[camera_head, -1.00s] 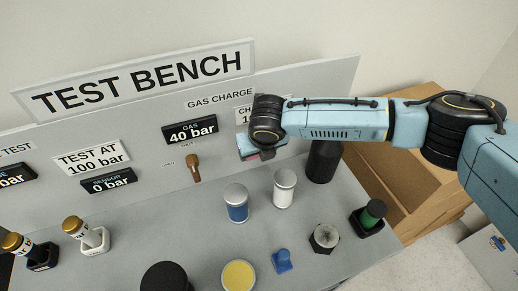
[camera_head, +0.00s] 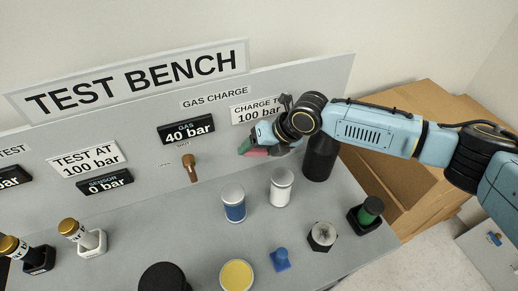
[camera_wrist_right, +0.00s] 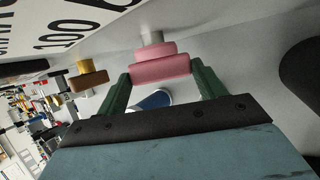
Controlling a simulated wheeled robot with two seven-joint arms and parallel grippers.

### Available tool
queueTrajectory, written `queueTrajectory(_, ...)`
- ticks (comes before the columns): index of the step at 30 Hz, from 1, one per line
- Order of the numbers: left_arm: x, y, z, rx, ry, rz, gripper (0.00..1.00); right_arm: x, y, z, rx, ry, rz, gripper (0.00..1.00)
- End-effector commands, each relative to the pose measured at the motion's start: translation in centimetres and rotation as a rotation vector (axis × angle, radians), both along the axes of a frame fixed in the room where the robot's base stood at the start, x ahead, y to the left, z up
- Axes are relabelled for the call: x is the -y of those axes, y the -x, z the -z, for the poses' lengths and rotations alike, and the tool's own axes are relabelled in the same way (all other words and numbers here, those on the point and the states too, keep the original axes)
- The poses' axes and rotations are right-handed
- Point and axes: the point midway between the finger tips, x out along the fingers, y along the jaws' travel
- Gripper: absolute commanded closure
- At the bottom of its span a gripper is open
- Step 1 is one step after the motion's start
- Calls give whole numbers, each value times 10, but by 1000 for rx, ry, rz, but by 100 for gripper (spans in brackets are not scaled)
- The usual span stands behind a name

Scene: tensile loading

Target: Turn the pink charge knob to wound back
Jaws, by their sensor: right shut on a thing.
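The pink charge knob (camera_wrist_right: 153,62) sits on a pale stem on the panel, between the two green fingers of my right gripper (camera_wrist_right: 160,80) in the right wrist view. The fingers are shut on its sides. In the head view, a little of the pink knob (camera_head: 258,152) shows beside the right gripper (camera_head: 248,148), at the panel's right part under the charge sign (camera_head: 258,110). Any mark of the knob's turn is hidden. The gas display (camera_head: 187,128) reads 40 bar. My left gripper is in neither view now.
A brown lever (camera_head: 189,168) sticks out of the panel left of my gripper. Below stand a blue-and-white can (camera_head: 234,206), a white can (camera_head: 281,187) and a tall black cylinder (camera_head: 319,158). A cardboard box (camera_head: 432,110) lies right of the bench.

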Motion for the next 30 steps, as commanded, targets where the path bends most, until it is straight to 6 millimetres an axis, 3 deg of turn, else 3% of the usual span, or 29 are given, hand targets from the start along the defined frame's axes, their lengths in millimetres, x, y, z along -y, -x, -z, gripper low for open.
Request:
queueTrajectory(3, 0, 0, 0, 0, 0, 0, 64, 0, 0, -1, 1, 1, 0, 54)
queueTrajectory(4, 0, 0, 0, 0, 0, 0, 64, 0, 0, -1, 1, 1, 0, 30)
queueTrajectory(9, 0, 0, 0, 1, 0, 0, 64, 0, 0, -1, 1, 2, 0, 9)
queueTrajectory(20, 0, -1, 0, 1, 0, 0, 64, 3, 1, -5, 1, 3, -1, 9)
queueTrajectory(25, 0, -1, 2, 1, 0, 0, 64, 16, 6, -25, 4, 3, 1, 9)
queueTrajectory(30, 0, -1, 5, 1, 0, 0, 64, 36, 16, -58, 4, 3, 1, 9)
